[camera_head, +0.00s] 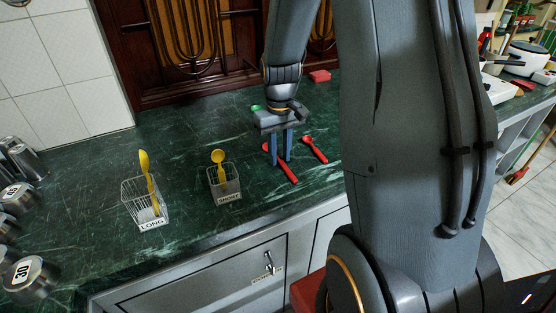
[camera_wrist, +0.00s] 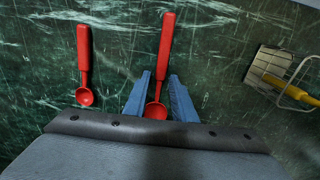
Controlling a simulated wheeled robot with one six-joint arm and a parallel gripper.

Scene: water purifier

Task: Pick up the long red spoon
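The long red spoon (camera_head: 289,175) lies on the green counter, and it also shows in the wrist view (camera_wrist: 166,45). My gripper (camera_head: 282,162) points down over it; in the wrist view my gripper (camera_wrist: 160,77) is open, with one blue finger on each side of the spoon's neck. A gap shows between the fingers and the spoon. The spoon's bowl shows between the fingers, close to the palm edge. A shorter red spoon (camera_head: 315,149) lies apart, to the right in the head view and to the left in the wrist view (camera_wrist: 84,62).
A wire basket marked LONG (camera_head: 150,213) and one marked SHORT (camera_head: 227,188) each hold a yellow spoon. Metal canisters (camera_head: 28,275) stand at the far left. A red block (camera_head: 319,76) lies at the back. Bare counter surrounds the red spoons.

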